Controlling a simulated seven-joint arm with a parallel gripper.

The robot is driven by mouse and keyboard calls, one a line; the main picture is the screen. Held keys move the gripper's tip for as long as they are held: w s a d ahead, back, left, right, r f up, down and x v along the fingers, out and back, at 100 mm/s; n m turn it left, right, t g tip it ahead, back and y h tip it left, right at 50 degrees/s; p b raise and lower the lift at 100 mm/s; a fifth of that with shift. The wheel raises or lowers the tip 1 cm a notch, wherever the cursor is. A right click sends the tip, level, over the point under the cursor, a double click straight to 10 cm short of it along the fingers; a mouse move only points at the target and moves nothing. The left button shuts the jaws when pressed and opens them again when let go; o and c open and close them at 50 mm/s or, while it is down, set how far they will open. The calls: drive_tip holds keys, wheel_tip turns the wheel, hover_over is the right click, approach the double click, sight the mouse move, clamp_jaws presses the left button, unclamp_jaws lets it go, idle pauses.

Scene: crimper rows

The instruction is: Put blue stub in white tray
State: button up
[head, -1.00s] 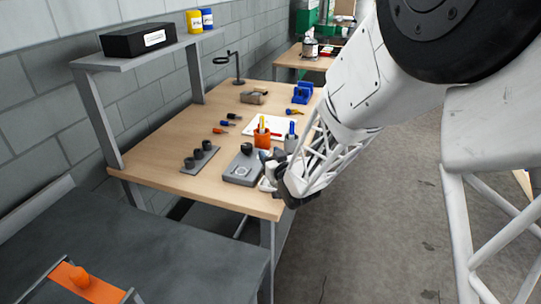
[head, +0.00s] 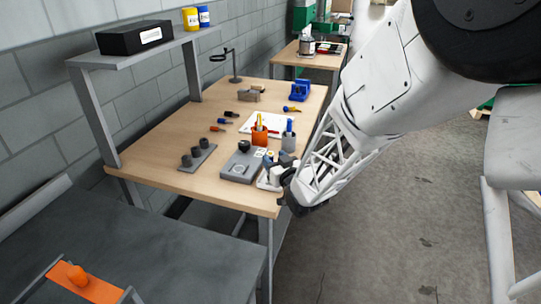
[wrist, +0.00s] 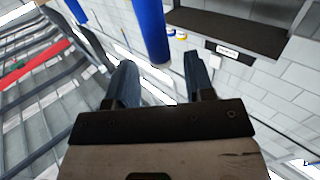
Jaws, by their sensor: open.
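My gripper (head: 283,180) is at the near right edge of the wooden bench in the head view. In the wrist view its two dark fingers (wrist: 161,80) are apart, with nothing clasped between them. A blue cylinder (wrist: 150,30) comes in from the top of the wrist view, just ahead of the finger gap; I cannot tell if it touches. In the head view a blue upright piece (head: 289,125) stands in a grey cup (head: 289,143). I cannot tell which is the blue stub. A flat white tray-like piece (head: 254,124) lies behind the cups. My gripper partly hides a small white piece beside it.
An orange cup (head: 259,137) stands beside the grey cup. A grey block (head: 240,168) and a strip with several dark knobs (head: 197,157) lie to the left. Small drivers lie further back. A shelf upright (head: 92,118) rises at left. The bench's left front is clear.

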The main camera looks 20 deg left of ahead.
drive_tip(key=v, duration=0.7)
drive_tip(key=shift+s, duration=0.1)
drive_tip(key=shift+d, duration=0.1)
idle(0.8)
drive_tip(key=s+d+r+m+g+h, duration=0.1)
drive_tip(key=s+d+r+m+h, duration=0.25)
drive_tip(key=d, duration=0.75)
drive_tip(key=s+d+r+m+g+h, duration=0.15)
drive_tip(key=d+r+h, duration=0.25)
drive_tip(key=d+h, duration=0.5)
drive_tip(key=s+d+r+m+g, duration=0.2)
drive_tip(key=s+d+g, duration=0.2)
drive_tip(key=s+d, duration=0.3)
drive_tip(key=s+d+r+m+g, duration=0.2)
drive_tip(key=s+d, duration=0.6)
drive_tip(key=s, duration=0.8)
drive_tip(key=shift+s+d+r+g, duration=0.3)
drive_tip(key=shift+s+r+g, duration=0.15)
drive_tip(key=shift+g, duration=0.4)
